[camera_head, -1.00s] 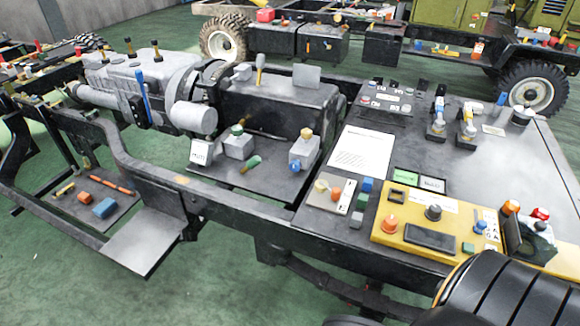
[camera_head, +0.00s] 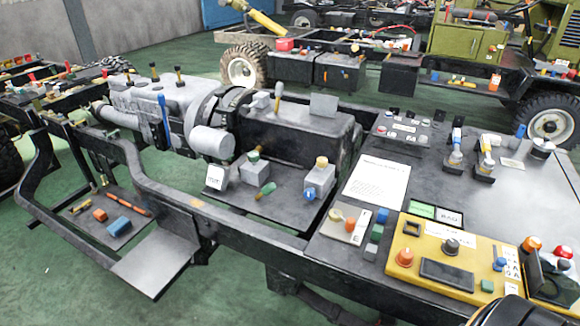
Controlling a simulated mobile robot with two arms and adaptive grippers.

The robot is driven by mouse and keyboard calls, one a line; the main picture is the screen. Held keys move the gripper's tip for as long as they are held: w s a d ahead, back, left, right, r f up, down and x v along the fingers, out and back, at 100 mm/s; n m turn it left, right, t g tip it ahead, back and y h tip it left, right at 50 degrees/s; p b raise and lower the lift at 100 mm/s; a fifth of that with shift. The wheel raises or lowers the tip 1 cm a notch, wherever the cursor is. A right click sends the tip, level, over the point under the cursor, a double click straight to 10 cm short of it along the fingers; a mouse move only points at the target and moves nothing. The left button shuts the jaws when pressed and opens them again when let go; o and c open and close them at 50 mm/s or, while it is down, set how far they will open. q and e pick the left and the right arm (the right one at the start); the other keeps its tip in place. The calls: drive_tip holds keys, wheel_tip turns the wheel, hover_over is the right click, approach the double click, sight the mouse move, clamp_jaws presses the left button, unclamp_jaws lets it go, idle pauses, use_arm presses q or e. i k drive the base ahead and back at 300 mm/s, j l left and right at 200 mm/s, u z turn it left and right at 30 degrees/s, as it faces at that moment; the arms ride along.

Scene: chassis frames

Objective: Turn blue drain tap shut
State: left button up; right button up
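A small blue round knob (camera_head: 310,194), which looks like the drain tap, sits on the front of a grey block (camera_head: 320,178) with a yellow cap. The block stands on a dark plate in the middle of the chassis. The knob is too small to tell whether it is open or shut.
A second grey block (camera_head: 255,172) with a green cap and a loose green-handled piece (camera_head: 266,190) stand to its left. A white sheet (camera_head: 376,183) and a yellow control panel (camera_head: 450,262) lie to the right. A black chassis rail (camera_head: 262,235) runs in front. Green floor shows at lower left.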

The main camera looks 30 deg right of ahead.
sight(309, 194)
drive_tip(key=z, duration=0.55)
drive_tip(key=i+j+z, duration=0.15)
drive_tip(key=z, duration=0.3)
drive_tip(key=i+j+z, duration=0.1)
drive_tip(key=j+z, duration=0.2)
drive_tip(key=z, duration=0.15)
drive_tip(key=j+z, duration=0.4)
drive_tip(key=i+j+z, duration=0.1)
drive_tip(key=j+z, duration=0.15)
drive_tip(key=z, duration=0.2)
